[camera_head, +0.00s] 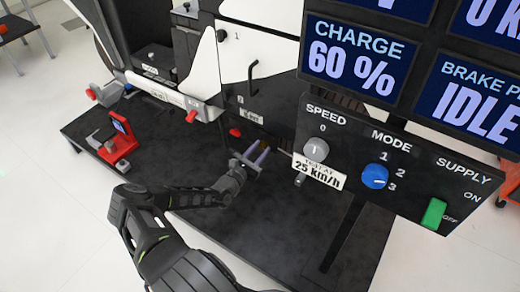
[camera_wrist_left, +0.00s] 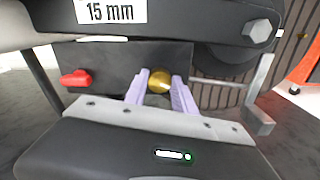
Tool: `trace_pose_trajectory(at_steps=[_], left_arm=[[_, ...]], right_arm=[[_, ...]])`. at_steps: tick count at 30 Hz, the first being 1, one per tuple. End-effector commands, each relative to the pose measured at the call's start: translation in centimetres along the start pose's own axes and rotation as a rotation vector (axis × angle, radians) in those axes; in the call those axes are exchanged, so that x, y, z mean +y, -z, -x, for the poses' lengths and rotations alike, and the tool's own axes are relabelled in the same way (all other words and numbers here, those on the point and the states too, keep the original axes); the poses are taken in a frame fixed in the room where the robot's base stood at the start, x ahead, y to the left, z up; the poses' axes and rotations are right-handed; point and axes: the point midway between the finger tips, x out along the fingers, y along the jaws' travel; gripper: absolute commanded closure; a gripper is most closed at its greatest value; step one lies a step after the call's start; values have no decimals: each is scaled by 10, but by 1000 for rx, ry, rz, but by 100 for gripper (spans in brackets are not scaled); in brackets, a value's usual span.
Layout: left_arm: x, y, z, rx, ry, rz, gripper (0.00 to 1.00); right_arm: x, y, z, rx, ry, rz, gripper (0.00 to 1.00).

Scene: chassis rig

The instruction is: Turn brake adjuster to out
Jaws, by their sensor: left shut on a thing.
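A round brass knob (camera_wrist_left: 160,81) sits on a dark block in the left wrist view, under a "15 mm" label (camera_wrist_left: 110,11). It appears to be the brake adjuster, though no name shows on it. My left gripper (camera_head: 257,155) reaches in from below in the head view. Its pale purple fingers (camera_wrist_left: 161,90) stand on either side of the brass knob and are shut on it. In the head view the knob is hidden by the gripper. My right gripper is in neither view.
A red lever (camera_wrist_left: 76,78) sticks out left of the brass knob; a red part also shows in the head view (camera_head: 234,132). A metal bracket (camera_wrist_left: 262,95) hangs at right. A control panel (camera_head: 400,175) with speed, mode and supply controls stands right of my gripper.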

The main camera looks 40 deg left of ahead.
Motion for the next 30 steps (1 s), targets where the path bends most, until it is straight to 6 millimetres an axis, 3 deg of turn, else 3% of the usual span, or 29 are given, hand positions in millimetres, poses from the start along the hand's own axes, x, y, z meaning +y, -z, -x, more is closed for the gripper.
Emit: trace_pose_trajectory(at_steps=[11,30], left_arm=[[0,-2,0,1,2,234,100],[1,2,0,2,1,835,100]], right_arm=[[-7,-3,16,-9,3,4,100],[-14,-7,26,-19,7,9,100]])
